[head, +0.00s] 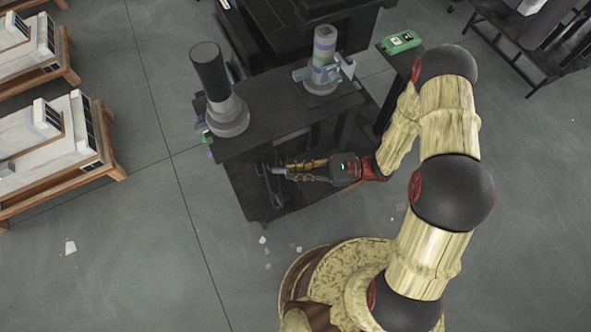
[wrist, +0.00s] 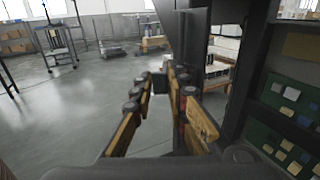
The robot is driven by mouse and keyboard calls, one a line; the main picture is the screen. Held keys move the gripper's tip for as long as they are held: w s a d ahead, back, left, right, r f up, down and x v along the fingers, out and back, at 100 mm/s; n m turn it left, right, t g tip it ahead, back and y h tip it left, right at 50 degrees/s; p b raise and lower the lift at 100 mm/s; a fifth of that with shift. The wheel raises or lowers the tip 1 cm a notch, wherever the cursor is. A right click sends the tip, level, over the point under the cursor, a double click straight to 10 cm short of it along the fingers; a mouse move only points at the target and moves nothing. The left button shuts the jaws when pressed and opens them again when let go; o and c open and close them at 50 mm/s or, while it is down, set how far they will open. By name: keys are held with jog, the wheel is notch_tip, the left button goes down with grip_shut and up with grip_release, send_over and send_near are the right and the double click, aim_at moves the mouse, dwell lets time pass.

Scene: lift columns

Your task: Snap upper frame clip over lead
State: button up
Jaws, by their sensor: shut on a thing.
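My gripper (head: 287,171) reaches left in front of the dark bench frame, below its top. In the wrist view its yellow-and-black fingers (wrist: 162,84) are closed on a small dark part (wrist: 160,78), perhaps the clip. That part is mostly hidden by the fingertips, and I cannot tell its shape. A black upright stands just behind and to the right of the fingers in the wrist view. I cannot make out the lead or the upper frame clip for certain in either view.
A black column (head: 210,75) and a banded column (head: 324,48) stand on the dark bench (head: 270,112). A green device (head: 401,42) lies on a side stand. A green board (wrist: 290,115) is close on the right in the wrist view. Open floor lies left.

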grip_shut()
jog(key=shift+w+a+n+g+h, duration=0.15)
jog(key=shift+w+n+g, duration=0.25)
jog(key=shift+n+g, duration=0.45)
jog(key=shift+w+d+n+g+h, duration=0.1)
jog(key=shift+w+n+g+h, duration=0.25)
jog(key=shift+g, duration=0.8)
jog(key=o, duration=0.7)
grip_release()
jog(key=shift+w, duration=0.1)
jog(key=shift+v, duration=3.95)
jog(key=shift+f, duration=0.1)
jog(key=shift+c, duration=0.5)
